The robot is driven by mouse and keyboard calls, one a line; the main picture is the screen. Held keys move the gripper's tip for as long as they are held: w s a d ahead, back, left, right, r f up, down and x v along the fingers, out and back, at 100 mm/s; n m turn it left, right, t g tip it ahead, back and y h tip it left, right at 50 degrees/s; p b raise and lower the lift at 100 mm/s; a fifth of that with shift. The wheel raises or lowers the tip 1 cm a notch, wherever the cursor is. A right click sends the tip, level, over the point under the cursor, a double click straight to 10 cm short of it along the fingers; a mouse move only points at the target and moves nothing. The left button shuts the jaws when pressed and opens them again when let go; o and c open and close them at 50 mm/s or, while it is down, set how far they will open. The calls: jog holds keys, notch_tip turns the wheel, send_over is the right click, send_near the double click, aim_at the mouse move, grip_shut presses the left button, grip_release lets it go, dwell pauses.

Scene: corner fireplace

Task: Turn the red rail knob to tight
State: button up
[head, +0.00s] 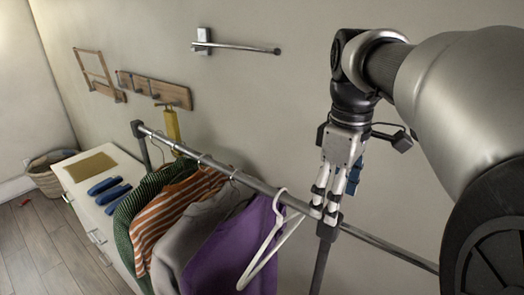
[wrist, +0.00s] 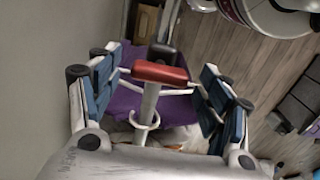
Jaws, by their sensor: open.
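The red rail knob (wrist: 160,73) shows in the wrist view as a short red bar across the end of the grey rail (wrist: 149,104). My gripper (wrist: 163,84) is open, with one blue-padded finger on each side of the knob and a gap between them and it. In the head view, my gripper (head: 327,206) points down over the rail (head: 262,187), close to the joint with the upright post. The knob is hidden there behind my fingers. No tight or loose marking can be read.
A white hanger (head: 262,247) hangs on the rail just left of my gripper. A purple garment (head: 225,255) and an orange striped one (head: 168,215) hang further left. A wall-mounted bar (head: 240,47) and a white cabinet (head: 83,205) stand beyond.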

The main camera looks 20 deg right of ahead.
jog(key=shift+c, duration=0.2)
jog(key=c, duration=1)
jog(key=shift+r+m, duration=0.1)
jog(key=shift+m, duration=0.3)
jog(key=m+p, duration=0.2)
jog(key=m, duration=0.1)
jog(key=m+p, duration=0.2)
jog(key=m, duration=0.3)
jog(key=m+p, duration=0.1)
jog(key=m, duration=0.3)
jog(key=shift+m, duration=0.4)
jog(key=m+p, duration=0.1)
jog(key=m, duration=0.3)
jog(key=shift+m, duration=0.3)
